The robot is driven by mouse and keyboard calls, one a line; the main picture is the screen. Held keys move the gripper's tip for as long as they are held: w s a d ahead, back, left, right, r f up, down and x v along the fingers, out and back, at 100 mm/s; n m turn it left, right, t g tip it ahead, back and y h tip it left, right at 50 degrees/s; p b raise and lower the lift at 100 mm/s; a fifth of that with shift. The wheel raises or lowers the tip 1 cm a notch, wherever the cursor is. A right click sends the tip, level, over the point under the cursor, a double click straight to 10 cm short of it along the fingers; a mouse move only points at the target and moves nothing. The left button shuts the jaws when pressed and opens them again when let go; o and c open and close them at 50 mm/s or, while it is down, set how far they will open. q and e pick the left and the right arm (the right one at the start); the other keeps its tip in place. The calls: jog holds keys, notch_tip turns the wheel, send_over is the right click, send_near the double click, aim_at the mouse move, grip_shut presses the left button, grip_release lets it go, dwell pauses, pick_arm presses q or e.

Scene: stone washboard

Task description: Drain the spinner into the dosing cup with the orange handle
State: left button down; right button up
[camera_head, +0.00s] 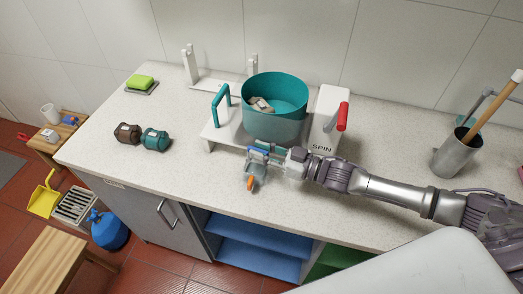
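The spinner is a teal tub (275,122) on a white stand beside a white box marked SPIN (326,128), which carries a red lever (342,116). Crumpled beige cloth (261,104) lies inside the tub. The small dosing cup (260,170), greyish with an orange handle (250,184), is in front of the spinner near the counter's front edge. My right gripper (263,154) reaches in from the right, with its fingertips at the cup, just below the tub. Blue parts show there; whether the fingers close on the cup is too small to tell. My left gripper is out of view.
A teal handle (220,104) stands left of the tub. Brown (127,133) and teal (155,139) jars stand on the left counter, with a green sponge (140,82) behind. A grey metal container (456,154) holds a wooden stick at right. The front-left counter is clear.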

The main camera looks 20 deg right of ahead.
jog(key=v, duration=1.2)
